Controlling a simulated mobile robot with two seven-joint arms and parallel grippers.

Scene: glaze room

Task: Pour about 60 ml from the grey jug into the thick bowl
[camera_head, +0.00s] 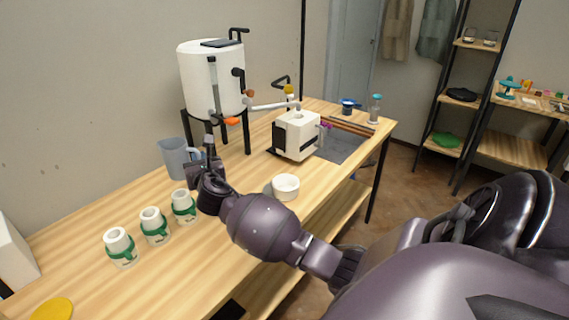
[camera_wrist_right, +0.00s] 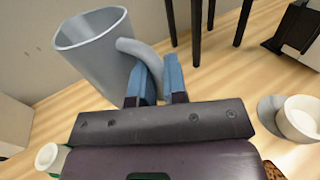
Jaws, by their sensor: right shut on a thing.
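The grey jug (camera_head: 174,158) is near the back edge of the wooden table, roughly upright. It also shows in the right wrist view (camera_wrist_right: 98,55), with its handle to the right. My right gripper (camera_head: 201,165) is shut on the jug's handle, with its blue-padded fingers (camera_wrist_right: 160,82) on it. I cannot tell whether the jug's base touches the table. No liquid level can be made out. The thick white bowl (camera_head: 287,188) stands on the table right of my right gripper. It is at the right in the wrist view (camera_wrist_right: 303,118). My left gripper is not in view.
Several white cups with green bands (camera_head: 155,225) stand in front of the jug. A white tank (camera_head: 212,80) on black legs is behind and right of it. A white machine (camera_head: 297,135) stands behind the bowl. Table between jug and bowl looks mostly clear.

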